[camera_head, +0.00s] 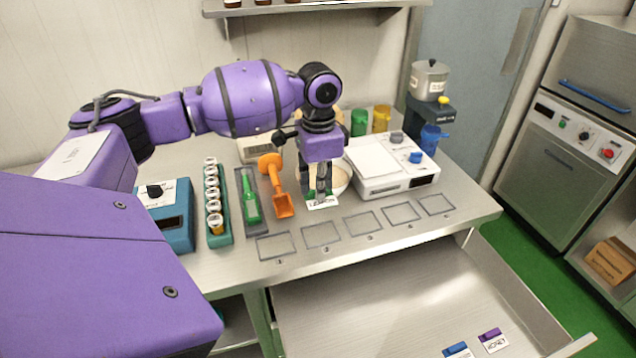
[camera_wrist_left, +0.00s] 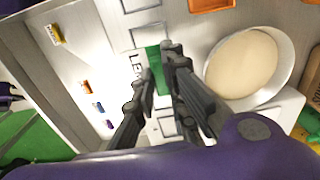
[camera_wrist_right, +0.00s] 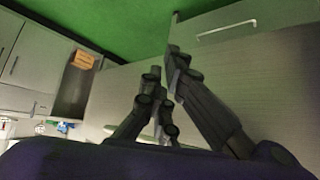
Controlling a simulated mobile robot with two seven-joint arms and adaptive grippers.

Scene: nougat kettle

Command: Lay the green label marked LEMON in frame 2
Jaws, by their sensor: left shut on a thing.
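The green label marked LEMON shows its white face (camera_head: 322,203) under my left gripper (camera_head: 321,190) in the head view. In the left wrist view its green part (camera_wrist_left: 154,62) is between the finger pads, with part of the lettering visible. My left gripper is shut on it, just above the table behind the row of outlined frames. Frame 2 (camera_head: 321,234) is the second outline from the left and looks empty; the label is behind it. My right gripper (camera_wrist_right: 164,72) shows only in its wrist view; its opening is unclear.
The other outlines, such as the leftmost (camera_head: 276,246), are bare. A white scale (camera_head: 388,167) is at right. Below, an open drawer (camera_head: 385,300) holds more labels (camera_head: 492,340).

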